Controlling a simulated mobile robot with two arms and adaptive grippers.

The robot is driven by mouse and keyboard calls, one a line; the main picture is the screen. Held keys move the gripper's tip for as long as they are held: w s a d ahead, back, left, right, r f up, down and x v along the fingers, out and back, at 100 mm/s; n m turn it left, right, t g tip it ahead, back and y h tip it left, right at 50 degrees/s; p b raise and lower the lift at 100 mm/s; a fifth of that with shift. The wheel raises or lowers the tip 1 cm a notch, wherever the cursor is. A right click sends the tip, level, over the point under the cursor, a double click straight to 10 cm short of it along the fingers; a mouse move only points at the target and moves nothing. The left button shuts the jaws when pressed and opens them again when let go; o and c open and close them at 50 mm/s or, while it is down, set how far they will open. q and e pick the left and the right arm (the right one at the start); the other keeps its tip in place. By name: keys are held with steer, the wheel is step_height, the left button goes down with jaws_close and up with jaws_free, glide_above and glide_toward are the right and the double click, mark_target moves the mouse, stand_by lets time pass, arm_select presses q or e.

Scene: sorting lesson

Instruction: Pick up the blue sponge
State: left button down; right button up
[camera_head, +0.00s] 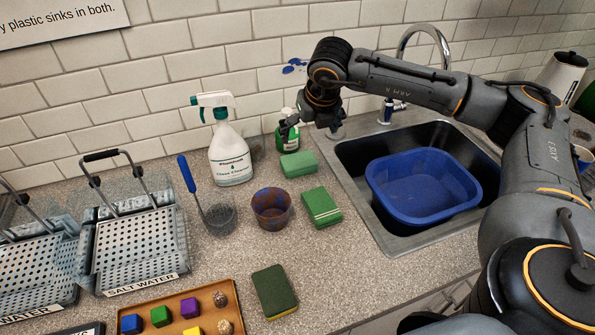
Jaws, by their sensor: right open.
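No sponge in view looks blue. A light green sponge (298,164) lies at the back of the counter, beside the green soap bottle. A green block with pale stripes (322,207), apparently one or more sponges, lies further forward, left of the sink. A dark green sponge with a yellow underside (274,291) lies near the counter's front edge. My right gripper (312,128) is open and empty, pointing down over the back of the counter, above and beyond the light green sponge. My left gripper is not in view.
The sink (408,235) holds a blue tub (424,185). A brown tray (172,306) with coloured cubes is at the front. Blue marks show on the tiles.

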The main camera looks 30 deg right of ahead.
steer(key=f, duration=0.2)
steer(key=p, duration=0.1)
glide_above(299, 160)
steer(key=s+a, duration=0.1)
steer(key=s, duration=0.2)
step_height(299, 160, down, 8)
steer(key=shift+s+r, duration=0.15)
steer(key=shift+w+d+f+p, duration=0.1)
steer(key=shift+w+f+p, duration=0.2)
steer(key=shift+p, duration=0.15)
steer(key=x, duration=0.2)
steer(key=p+x, duration=0.1)
steer(key=x, duration=0.1)
steer(key=shift+w+d+f+p, duration=0.2)
steer(key=shift+w+p, duration=0.1)
steer(key=shift+w, duration=0.15)
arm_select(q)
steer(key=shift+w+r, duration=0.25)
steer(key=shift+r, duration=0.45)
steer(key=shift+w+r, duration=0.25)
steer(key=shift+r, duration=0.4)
arm_select(e)
steer(key=shift+s+r, duration=0.1)
steer(key=c, duration=0.5)
